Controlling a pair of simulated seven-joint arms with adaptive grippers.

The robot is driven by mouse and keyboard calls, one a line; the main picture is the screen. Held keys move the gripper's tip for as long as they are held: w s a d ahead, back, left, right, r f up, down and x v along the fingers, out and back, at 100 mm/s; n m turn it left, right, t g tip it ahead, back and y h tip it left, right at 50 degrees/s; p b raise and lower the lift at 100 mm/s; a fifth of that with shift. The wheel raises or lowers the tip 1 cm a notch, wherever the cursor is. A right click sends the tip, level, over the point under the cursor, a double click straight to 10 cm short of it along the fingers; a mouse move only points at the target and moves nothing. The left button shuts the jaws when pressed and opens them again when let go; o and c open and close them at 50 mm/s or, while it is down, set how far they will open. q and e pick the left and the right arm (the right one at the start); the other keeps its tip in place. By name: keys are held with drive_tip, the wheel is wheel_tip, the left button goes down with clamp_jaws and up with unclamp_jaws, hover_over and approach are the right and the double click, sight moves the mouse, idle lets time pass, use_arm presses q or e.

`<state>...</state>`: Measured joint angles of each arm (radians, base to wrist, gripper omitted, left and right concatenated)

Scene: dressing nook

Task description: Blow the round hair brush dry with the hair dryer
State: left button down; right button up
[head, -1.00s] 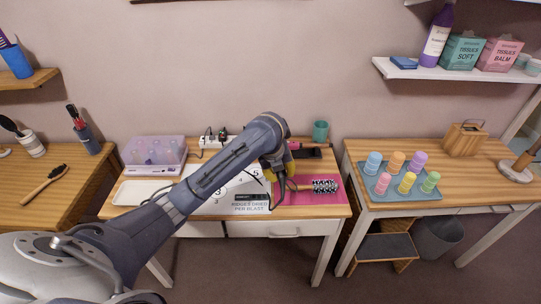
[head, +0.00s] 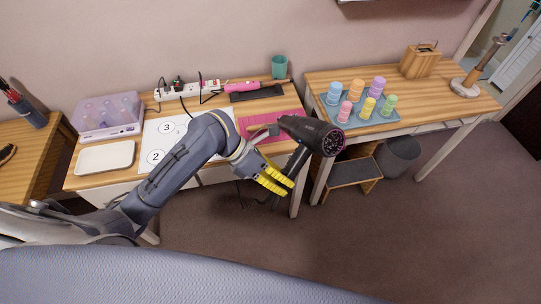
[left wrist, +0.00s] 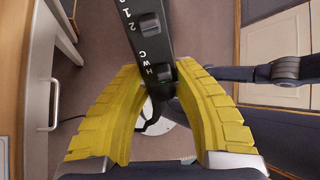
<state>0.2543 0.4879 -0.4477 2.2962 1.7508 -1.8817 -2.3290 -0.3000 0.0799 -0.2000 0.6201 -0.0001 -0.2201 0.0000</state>
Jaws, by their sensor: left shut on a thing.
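My left gripper (head: 277,179) is shut on the handle of the black hair dryer (head: 312,134) and holds it in the air before the front edge of the middle table. In the left wrist view the yellow fingers (left wrist: 159,78) close on the dryer's handle (left wrist: 146,32), which carries switches. My right gripper is not in view.
A numbered white sheet (head: 158,143), a white tray (head: 105,158), a purple see-through box (head: 108,114), a power strip (head: 186,89) and a pink styling tool (head: 240,87) share the middle table. A step stool (head: 352,174) stands below.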

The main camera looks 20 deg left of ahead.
use_arm(q)
drive_tip(key=s+d+r+m+g, duration=0.2)
drive_tip(key=s+d+m, duration=0.1)
drive_tip(key=s, duration=0.3)
drive_tip(key=shift+g+h, duration=0.3)
drive_tip(key=shift+h, duration=0.2)
drive_tip(key=shift+w+a+f, duration=0.35)
drive_tip(key=shift+w+f, duration=0.2)
drive_tip(key=shift+w, duration=0.2)
drive_tip(key=shift+w+a+f, duration=0.4)
drive_tip(key=shift+w+f, duration=0.2)
drive_tip(key=shift+w, duration=0.1)
drive_tip(key=shift+w+a+f, duration=0.35)
drive_tip(key=shift+w+f, duration=0.2)
drive_tip(key=shift+w, duration=0.2)
drive_tip(key=shift+w, duration=0.1)
idle(2.4)
